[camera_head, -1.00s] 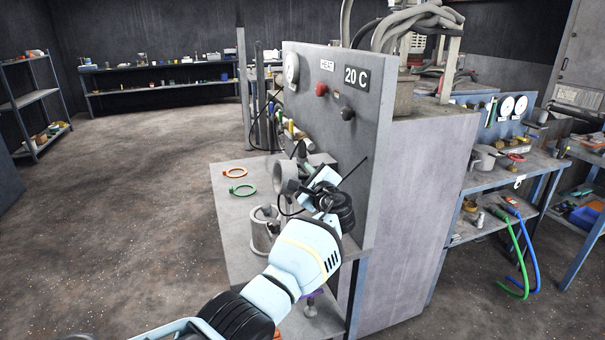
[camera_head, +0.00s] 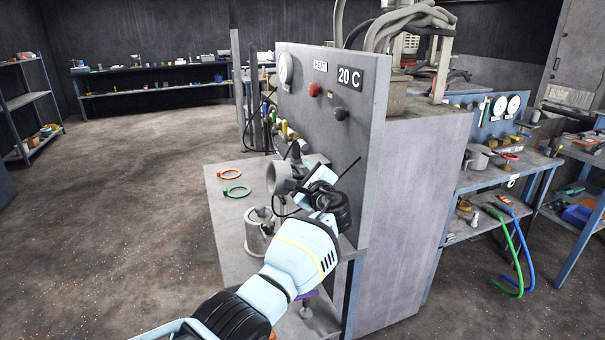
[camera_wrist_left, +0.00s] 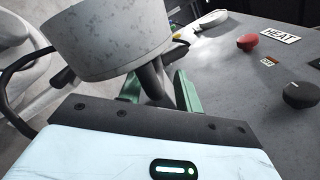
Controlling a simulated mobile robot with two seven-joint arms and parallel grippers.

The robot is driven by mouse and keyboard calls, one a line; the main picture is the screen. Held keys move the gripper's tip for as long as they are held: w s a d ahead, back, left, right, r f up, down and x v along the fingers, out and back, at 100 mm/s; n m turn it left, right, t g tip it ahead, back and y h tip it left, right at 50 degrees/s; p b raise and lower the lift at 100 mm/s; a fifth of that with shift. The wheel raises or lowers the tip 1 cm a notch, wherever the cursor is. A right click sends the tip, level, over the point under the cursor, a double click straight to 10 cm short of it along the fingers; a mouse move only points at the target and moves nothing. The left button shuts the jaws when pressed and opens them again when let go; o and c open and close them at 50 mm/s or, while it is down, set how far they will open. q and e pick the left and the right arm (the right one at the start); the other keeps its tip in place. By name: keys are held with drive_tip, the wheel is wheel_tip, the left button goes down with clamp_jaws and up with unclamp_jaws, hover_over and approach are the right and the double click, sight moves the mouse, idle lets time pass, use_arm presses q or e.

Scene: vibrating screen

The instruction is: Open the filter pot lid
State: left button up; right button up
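The filter pot (camera_head: 257,241) is a grey metal cylinder standing on the bench below the panel. A grey, hollow, round piece that looks like its lid (camera_head: 277,180) is tipped on its side above and behind the pot, its open face to the left. My left gripper (camera_head: 311,196) is just right of this lid. In the left wrist view, the lid (camera_wrist_left: 115,42) fills the upper left and its grey handle lies between the green fingers (camera_wrist_left: 160,90), which appear shut on it. The exact finger contact is partly hidden. My right gripper is out of view.
An orange ring (camera_head: 229,174) and a green ring (camera_head: 236,191) lie on the bench left of the pot. The upright grey panel (camera_head: 335,75) with gauge and knobs stands close on the right of my gripper. The floor to the left is clear.

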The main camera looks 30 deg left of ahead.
use_arm(q)
drive_tip(key=shift+f, duration=0.1)
drive_tip(key=p+v, duration=0.1)
drive_tip(key=v, duration=0.7)
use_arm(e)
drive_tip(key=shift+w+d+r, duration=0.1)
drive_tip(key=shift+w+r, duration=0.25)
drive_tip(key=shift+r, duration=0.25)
use_arm(q)
drive_tip(key=shift+c, duration=0.2)
